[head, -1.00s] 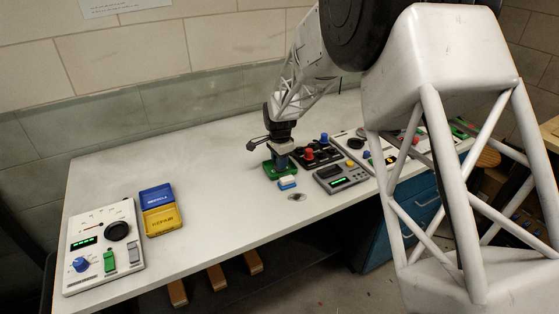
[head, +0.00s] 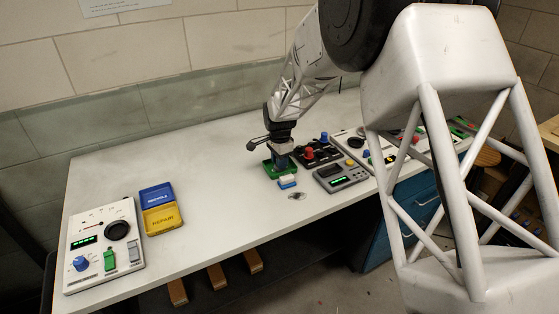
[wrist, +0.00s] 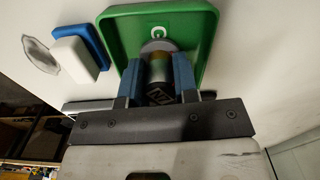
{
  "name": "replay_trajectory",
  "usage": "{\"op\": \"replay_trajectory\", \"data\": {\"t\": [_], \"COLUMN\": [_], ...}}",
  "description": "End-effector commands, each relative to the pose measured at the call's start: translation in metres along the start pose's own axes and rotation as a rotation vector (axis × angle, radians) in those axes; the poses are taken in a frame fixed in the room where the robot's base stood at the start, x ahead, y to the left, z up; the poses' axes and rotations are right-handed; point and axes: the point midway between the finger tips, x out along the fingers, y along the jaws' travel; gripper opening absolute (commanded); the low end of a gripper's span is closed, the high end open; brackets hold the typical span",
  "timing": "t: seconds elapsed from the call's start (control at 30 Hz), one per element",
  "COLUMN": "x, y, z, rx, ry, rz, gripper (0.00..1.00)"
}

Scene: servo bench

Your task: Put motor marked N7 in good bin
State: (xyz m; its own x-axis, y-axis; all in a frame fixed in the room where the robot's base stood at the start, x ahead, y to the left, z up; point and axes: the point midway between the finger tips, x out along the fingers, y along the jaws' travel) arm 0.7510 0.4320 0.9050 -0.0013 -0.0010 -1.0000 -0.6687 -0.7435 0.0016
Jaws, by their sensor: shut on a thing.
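The motor (wrist: 158,65), a dark cylinder with a metallic band, is between the two blue fingers of my gripper (wrist: 157,80) in the wrist view. My gripper is shut on it. In the head view my gripper (head: 281,162) points down into the green bin (head: 268,168). I cannot tell whether the motor touches the bin floor.
A blue and white block (head: 288,182) lies just in front of the green bin. Control panels (head: 342,177) stand close on the right. A blue bin (head: 157,197) and a yellow bin (head: 162,219) sit at the left beside a white panel (head: 103,245). The middle of the bench (head: 215,190) is clear.

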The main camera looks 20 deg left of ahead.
Motion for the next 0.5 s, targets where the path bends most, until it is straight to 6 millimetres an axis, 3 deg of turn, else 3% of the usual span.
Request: {"op": "replay_trajectory", "data": {"t": [0.33, 0.37, 0.5], "x": [-0.0002, -0.0002, -0.0002], "y": [-0.0001, -0.0001, -0.0001], "z": [-0.0001, -0.0001, 0.0], "rx": [0.0, 0.0, 0.0], "ry": [0.0, 0.0, 0.0], "rz": [0.0, 0.0, 0.0], "gripper": [0.03, 0.31, 0.52]}}
